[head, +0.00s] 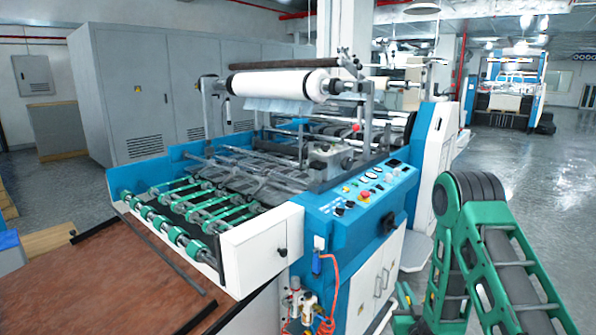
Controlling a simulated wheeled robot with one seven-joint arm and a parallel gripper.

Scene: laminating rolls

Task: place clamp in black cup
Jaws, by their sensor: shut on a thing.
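I cannot make out a clamp or a black cup in the head view. My gripper is not in this view, so its hold on anything cannot be seen here.
A blue and white laminating machine (262,240) fills the middle, with a white roll (278,82) on top. A brown table (110,280) stands at front left, with a dark bar (155,255) along it. Grey cabinets (128,100) stand behind. Open floor (540,165) lies at right.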

